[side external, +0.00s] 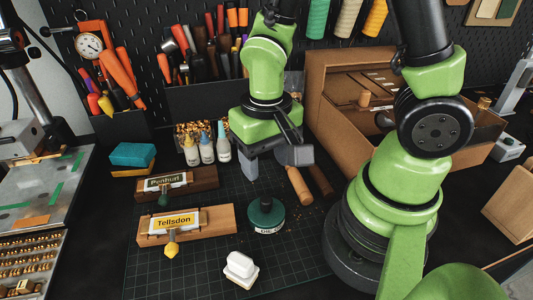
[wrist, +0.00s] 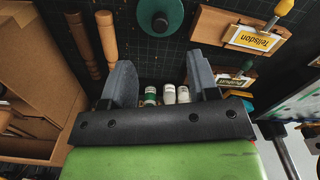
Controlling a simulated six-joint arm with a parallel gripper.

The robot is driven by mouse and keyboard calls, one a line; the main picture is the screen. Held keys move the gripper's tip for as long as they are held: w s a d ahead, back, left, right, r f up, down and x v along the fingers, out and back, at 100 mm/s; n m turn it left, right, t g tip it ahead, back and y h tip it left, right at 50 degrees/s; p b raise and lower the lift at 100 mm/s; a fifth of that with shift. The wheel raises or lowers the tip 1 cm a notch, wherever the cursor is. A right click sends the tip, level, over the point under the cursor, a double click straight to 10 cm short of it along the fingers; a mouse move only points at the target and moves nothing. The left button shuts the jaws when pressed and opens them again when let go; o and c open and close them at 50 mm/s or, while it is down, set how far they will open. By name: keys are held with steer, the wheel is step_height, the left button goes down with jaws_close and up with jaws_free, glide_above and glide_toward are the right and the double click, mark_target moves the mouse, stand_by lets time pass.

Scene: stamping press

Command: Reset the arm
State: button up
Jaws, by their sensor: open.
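My gripper (side external: 272,162) is in the air over the dark cutting mat (side external: 205,275) in the side view. In the wrist view my gripper (wrist: 161,80) shows its two grey fingers apart with nothing between them. The green round tin (side external: 265,217) stands on the mat below and in front of it. Two wooden-handled tools (side external: 299,187) lie beside it on the right. The fingers look clear of these things, though the exact height is hard to tell.
Wooden holders with the Penhurl (side external: 205,178) and Tellsdon (side external: 222,219) labels lie at left. Small bottles (side external: 207,148) stand behind. A white block (side external: 241,268) is near the front. An open cardboard box (side external: 318,90) stands at right. The mat's front right is mostly clear.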

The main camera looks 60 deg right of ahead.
steer(key=shift+r, duration=0.35)
steer(key=shift+r, duration=0.1)
steer(key=s+r+t+y, duration=0.1)
steer(key=s+r+t, duration=0.1)
steer(key=r, duration=0.6)
steer(key=s+d+r+n+t+y, duration=0.1)
steer(key=s+r+t, duration=0.2)
steer(key=r+t, duration=0.2)
step_height(320, 180, up, 4)
steer(key=shift+f, duration=0.1)
steer(key=shift+s+d, duration=0.1)
stand_by(0.7)
